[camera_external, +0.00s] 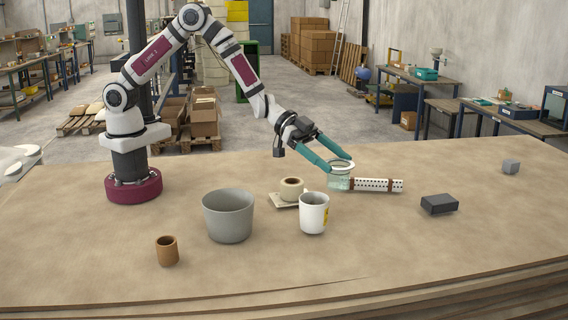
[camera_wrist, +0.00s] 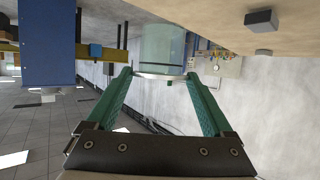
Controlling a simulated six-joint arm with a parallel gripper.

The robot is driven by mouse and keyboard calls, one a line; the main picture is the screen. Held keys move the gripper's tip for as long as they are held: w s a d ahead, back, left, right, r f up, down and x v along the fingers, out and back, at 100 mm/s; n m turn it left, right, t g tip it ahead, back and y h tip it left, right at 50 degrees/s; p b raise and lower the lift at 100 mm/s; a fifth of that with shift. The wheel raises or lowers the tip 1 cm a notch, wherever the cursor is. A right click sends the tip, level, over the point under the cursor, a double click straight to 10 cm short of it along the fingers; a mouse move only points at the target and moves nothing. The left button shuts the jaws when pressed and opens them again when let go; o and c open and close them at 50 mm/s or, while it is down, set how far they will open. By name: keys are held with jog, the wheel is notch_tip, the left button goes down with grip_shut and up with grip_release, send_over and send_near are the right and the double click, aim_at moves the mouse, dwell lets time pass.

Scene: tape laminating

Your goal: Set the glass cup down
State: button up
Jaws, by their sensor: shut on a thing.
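The glass cup (camera_external: 338,182) is clear with a pale rim and stands roughly upright at the right-middle of the table. My gripper (camera_external: 339,168) has its teal fingers closed around the cup near its rim. In the wrist view the glass cup (camera_wrist: 162,45) is between the tips of my gripper (camera_wrist: 160,77). The cup's base is at or close to the table surface; I cannot tell whether it touches.
A white mug (camera_external: 313,214), tape roll (camera_external: 291,188), grey bucket (camera_external: 228,216) and brown cup (camera_external: 167,251) stand left. A dark block (camera_external: 439,204) and small grey block (camera_external: 511,167) lie right.

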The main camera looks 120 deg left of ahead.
jog(key=s+a+r+n+g+y, duration=0.15)
jog(key=a+n+y, duration=0.4)
jog(key=a, duration=0.55)
jog(key=s+a+r+n+g+y, duration=0.1)
jog(key=a+r+n+g+y, duration=0.15)
jog(key=a+n+y, duration=0.6)
jog(key=s+a+f+g, duration=0.1)
jog(key=s+a+f, duration=0.2)
jog(key=a+f, duration=0.2)
jog(key=s+a+f+g, duration=0.1)
jog(key=s+a+f, duration=0.2)
jog(key=a, duration=0.4)
jog(key=s+a+f+g, duration=0.2)
jog(key=s+a+f, duration=0.1)
jog(key=a+f, duration=0.3)
jog(key=shift+s+f+n, duration=0.15)
jog(key=shift+f+n, duration=0.15)
jog(key=shift+n, duration=0.1)
jog(key=shift+f, duration=0.15)
